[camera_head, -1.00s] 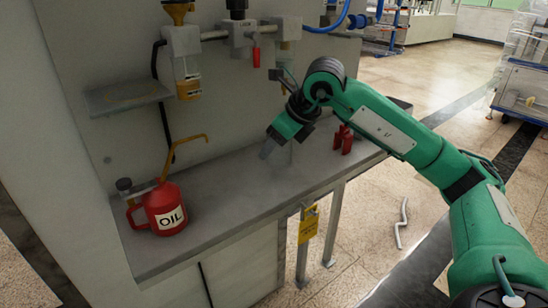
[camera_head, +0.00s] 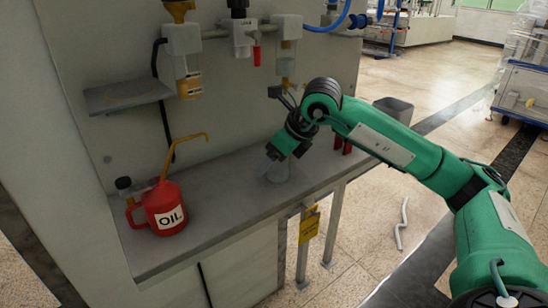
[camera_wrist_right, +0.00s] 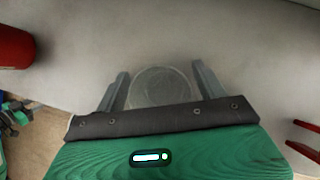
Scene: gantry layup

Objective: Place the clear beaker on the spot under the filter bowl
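The clear beaker (camera_head: 279,173) stands on the grey bench top, faint against it, just below my right gripper (camera_head: 278,165). In the right wrist view the beaker (camera_wrist_right: 160,88) shows as a round rim between the two open fingers (camera_wrist_right: 160,92), with a narrow gap on each side. A filter unit with an amber bowl (camera_head: 189,84) hangs on the wall at left. A second, paler bowl (camera_head: 286,66) hangs above my right gripper. I cannot tell which spot is marked under a bowl. My left gripper is not in view.
A red oil can (camera_head: 166,207) with a long spout stands at the bench's left end. A small grey shelf (camera_head: 127,97) juts from the wall. A red object (camera_head: 343,140) stands behind my right arm. A yellow tag (camera_head: 309,224) hangs at the front edge.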

